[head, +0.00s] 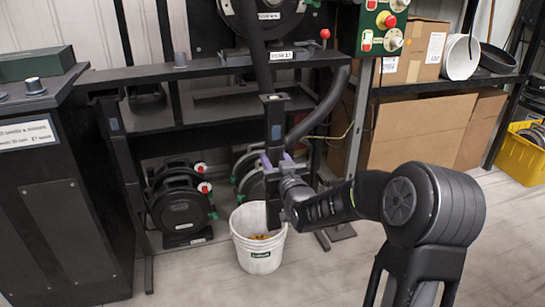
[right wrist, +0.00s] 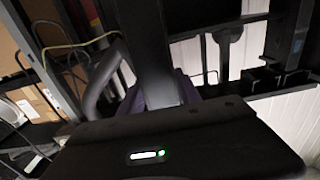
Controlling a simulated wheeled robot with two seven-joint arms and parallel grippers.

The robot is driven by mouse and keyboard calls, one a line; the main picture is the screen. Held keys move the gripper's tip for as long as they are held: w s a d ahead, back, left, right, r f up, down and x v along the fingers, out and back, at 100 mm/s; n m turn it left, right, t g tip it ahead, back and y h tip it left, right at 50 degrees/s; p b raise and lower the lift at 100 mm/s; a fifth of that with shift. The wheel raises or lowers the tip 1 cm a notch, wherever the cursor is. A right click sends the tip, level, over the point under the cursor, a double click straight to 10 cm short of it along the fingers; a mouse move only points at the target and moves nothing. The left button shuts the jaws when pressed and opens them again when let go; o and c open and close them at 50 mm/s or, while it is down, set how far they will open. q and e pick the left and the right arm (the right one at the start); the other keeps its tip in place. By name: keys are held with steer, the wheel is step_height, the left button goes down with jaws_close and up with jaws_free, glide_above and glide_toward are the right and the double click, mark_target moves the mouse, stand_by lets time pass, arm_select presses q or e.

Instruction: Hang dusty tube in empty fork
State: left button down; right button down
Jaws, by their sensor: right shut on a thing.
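My right gripper (head: 275,161), with purple fingers, is shut on a dark tube in front of the rack. The tube (head: 258,50) runs upward from near the gripper, past the rack's top edge; its ends are hard to make out. In the right wrist view, the tube (right wrist: 152,50) rises upright between the purple fingers, which are partly hidden by the gripper body. A dark bracket with short upright prongs (right wrist: 277,76) shows at the right there, apart from the tube; I cannot tell whether it is the empty fork. My left gripper is not in view.
A white bucket (head: 258,254) stands on the floor below my gripper. Black reels (head: 181,203) sit under the rack (head: 150,118).

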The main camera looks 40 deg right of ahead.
steer(key=shift+b+v, duration=0.45)
steer(key=shift+v, duration=2.05)
steer(key=shift+r, duration=0.1)
